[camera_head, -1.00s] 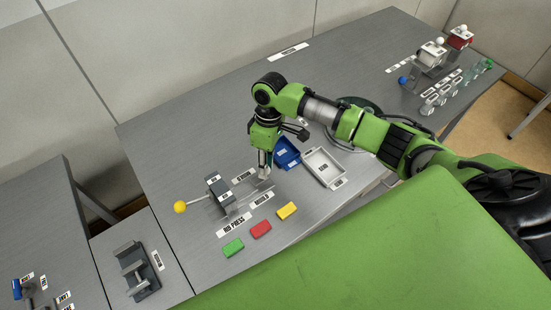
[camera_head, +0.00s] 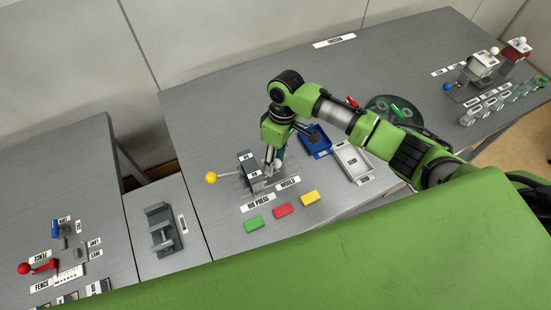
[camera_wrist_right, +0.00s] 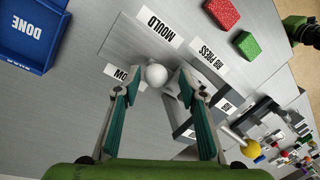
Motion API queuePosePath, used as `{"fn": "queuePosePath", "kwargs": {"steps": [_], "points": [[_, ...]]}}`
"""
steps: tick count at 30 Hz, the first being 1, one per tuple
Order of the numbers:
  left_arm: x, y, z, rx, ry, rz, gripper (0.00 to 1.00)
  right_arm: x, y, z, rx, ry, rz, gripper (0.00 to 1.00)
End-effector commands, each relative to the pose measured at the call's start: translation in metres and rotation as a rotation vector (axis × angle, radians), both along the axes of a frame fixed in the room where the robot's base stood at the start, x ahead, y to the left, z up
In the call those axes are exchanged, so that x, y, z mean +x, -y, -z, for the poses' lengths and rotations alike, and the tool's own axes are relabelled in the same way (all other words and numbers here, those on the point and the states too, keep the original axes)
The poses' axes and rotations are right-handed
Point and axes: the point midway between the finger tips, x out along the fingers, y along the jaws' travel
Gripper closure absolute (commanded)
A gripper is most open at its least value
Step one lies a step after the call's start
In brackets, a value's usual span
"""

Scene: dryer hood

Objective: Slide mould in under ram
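The grey bib press (camera_head: 247,173) stands on the table with a lever ending in a yellow ball (camera_head: 211,178); the press also shows in the right wrist view (camera_wrist_right: 188,128). The mould's white round knob (camera_wrist_right: 156,75) is at the press's open side. My right gripper (camera_head: 271,168) is low beside the press. In the right wrist view its two fingers (camera_wrist_right: 158,84) are apart, one on each side of the knob, with visible gaps. The mould's body is mostly hidden by the fingers and press. My left gripper is not visible.
Green (camera_head: 254,223), red (camera_head: 283,210) and yellow (camera_head: 310,197) blocks lie in front of the press. A blue tray (camera_head: 318,146) and a white tray (camera_head: 352,160) stand to its right. A grey fixture (camera_head: 162,230) stands at left. The table behind is clear.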

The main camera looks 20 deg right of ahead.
Motion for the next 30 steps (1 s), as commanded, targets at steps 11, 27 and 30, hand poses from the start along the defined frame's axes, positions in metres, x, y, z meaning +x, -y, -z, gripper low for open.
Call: {"fn": "queuePosePath", "kwargs": {"steps": [11, 27, 30], "points": [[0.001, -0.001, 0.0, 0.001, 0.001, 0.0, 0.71, 0.008, 0.006, -0.044, -0.001, 0.005, 0.001, 0.62], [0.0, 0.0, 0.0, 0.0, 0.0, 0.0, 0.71, 0.016, 0.015, -0.118, -0.001, 0.0, 0.0, 0.62], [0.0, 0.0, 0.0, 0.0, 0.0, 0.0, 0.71, 0.015, 0.015, -0.118, -0.002, -0.001, 0.0, 0.62]]}}
